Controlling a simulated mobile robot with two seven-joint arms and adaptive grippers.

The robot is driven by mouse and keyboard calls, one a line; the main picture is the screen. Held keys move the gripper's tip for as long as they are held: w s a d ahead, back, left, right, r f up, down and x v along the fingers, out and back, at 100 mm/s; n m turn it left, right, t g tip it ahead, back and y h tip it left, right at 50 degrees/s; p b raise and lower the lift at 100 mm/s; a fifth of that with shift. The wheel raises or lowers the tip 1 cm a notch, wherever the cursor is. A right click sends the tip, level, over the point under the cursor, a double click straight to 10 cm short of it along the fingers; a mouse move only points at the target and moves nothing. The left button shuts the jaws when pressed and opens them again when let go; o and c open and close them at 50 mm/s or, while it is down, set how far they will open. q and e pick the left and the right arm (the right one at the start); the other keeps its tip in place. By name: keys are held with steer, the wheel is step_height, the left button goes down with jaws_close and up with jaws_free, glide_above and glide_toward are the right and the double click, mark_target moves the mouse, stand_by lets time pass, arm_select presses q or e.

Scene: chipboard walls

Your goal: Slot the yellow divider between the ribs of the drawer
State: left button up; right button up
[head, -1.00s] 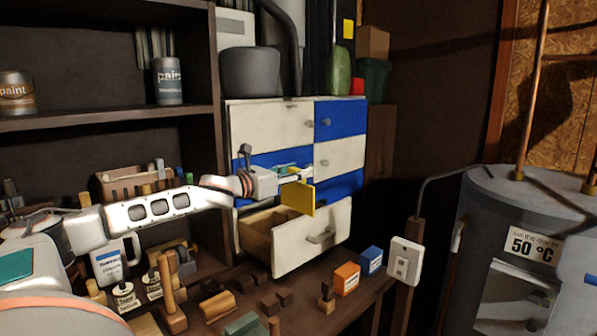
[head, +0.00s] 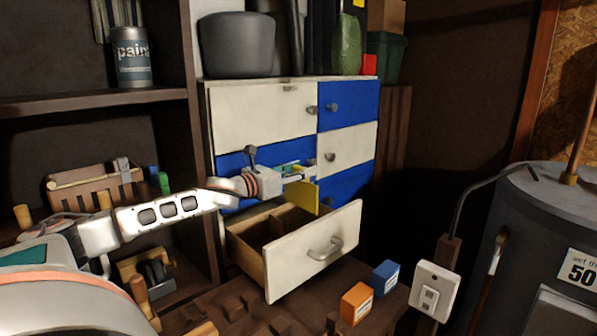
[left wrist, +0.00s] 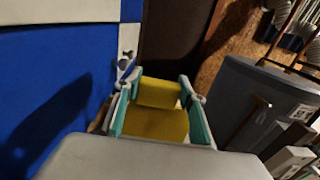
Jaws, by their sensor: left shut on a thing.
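My left gripper (head: 298,174) is shut on the yellow divider (head: 304,195) and holds it above the open drawer. The divider also shows between the fingers in the left wrist view (left wrist: 157,122). In the head view part of the divider is hidden behind the gripper, and its lower part hangs down toward the drawer opening. The open drawer (head: 312,252) is pulled out of the lower part of the cabinet, with a white front and a grey handle. A wooden partition shows inside it, but the ribs are too small or shaded to make out. My right gripper is not in view.
The blue and white cabinet (head: 262,112) stands behind the drawer. An orange box (head: 356,303) and a blue box (head: 385,277) stand on the bench in front of it. A white socket box (head: 434,290) and a grey tank (head: 530,240) stand at right.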

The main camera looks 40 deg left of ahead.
arm_select(q)
steer(key=shift+s+f, duration=0.35)
steer(key=shift+f, duration=0.05)
steer(key=shift+a+f, duration=0.15)
steer(key=shift+w+a+f, duration=0.1)
steer(key=shift+w+f, duration=0.05)
